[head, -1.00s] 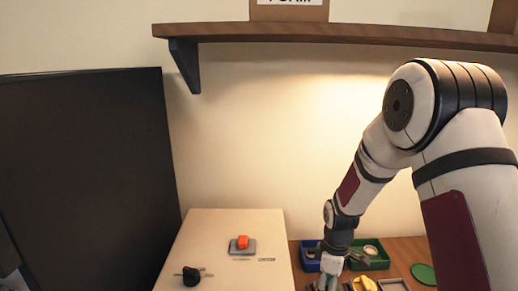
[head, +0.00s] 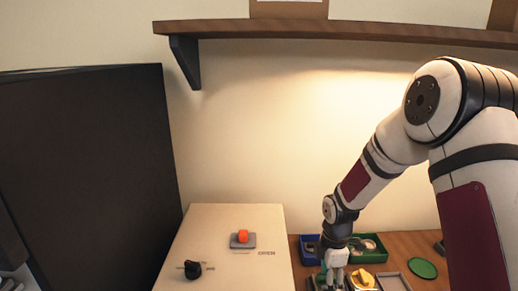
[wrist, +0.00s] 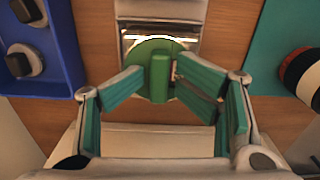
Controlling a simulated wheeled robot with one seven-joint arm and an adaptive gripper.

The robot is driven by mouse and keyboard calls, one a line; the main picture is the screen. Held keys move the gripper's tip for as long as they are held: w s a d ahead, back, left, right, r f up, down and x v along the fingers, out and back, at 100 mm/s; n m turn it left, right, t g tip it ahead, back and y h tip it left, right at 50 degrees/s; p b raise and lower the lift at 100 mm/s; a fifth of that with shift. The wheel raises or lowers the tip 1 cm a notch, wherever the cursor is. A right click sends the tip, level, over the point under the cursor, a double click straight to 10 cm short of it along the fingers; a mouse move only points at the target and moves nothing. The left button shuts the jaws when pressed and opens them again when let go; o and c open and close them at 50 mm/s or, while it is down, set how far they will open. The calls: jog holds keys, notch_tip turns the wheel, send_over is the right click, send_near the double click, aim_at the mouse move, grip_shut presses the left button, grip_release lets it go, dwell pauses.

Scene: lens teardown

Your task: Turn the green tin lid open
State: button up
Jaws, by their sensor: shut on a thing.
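The green tin lid (wrist: 157,90) shows in the middle of the wrist view, round with a raised green grip bar across it. Its tin is mostly hidden beneath it. My gripper (wrist: 160,78) is shut on the grip bar, with one green-padded finger on each side. In the head view my gripper (head: 333,272) points down at the bottom edge of the picture, and the lid cannot be made out there.
A blue tray (wrist: 72,50) with black knobs is at left in the wrist view. A green tray (head: 384,258), a yellow object (head: 363,280) and a flat green disc (head: 422,268) are near the arm. A pale box top (head: 225,222) stands left with an orange button (head: 242,236).

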jog(key=shift+o, duration=1)
jog(key=shift+f, duration=0.1)
jog(key=shift+c, duration=1)
jog(key=shift+r, duration=0.35)
jog(key=shift+c, duration=0.2)
jog(key=shift+r+p, duration=1.55)
jog(key=shift+r, duration=2.2)
notch_tip(320, 180, up, 6)
jog(key=p, duration=0.2)
jog(key=shift+r, duration=0.1)
